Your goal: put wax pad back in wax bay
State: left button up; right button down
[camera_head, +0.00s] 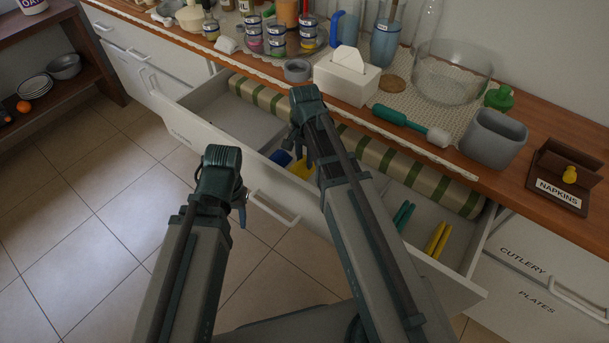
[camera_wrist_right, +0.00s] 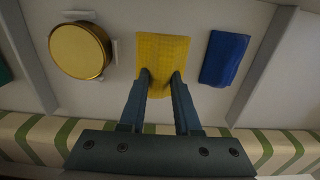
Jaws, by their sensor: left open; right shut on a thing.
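The wax pad (camera_wrist_right: 162,55) is a yellow square with a fine grid pattern. My right gripper (camera_wrist_right: 161,77) is shut on its near edge, in a drawer compartment between two grey dividers. The pad also shows in the head view (camera_head: 302,170), partly hidden by my right arm. A blue pad (camera_wrist_right: 224,58) lies to its right and a round gold tin (camera_wrist_right: 80,50) to its left, apart from it. No label marks the wax bay in view, so I cannot tell which bay it is. My left gripper (camera_head: 243,198) is open and empty in front of the drawer.
The open drawer (camera_head: 200,141) has a striped green-and-beige roll (camera_head: 400,167) along its back. Teal (camera_head: 403,216) and yellow (camera_head: 437,239) handled items lie at its right. The counter above is crowded, with a tissue box (camera_head: 346,77) and grey cup (camera_head: 492,138). The floor at left is clear.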

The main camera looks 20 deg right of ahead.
aim_at(305, 169)
jog(key=shift+f+b, duration=2.2)
jog(key=shift+f, duration=0.2)
jog(key=shift+f+b, duration=0.3)
jog(key=c, duration=0.6)
grip_release()
jog(key=shift+r, duration=0.15)
jog(key=r+p, duration=1.3)
jog(key=p, duration=0.1)
jog(key=shift+d+r, duration=0.35)
jog(key=shift+r, duration=0.05)
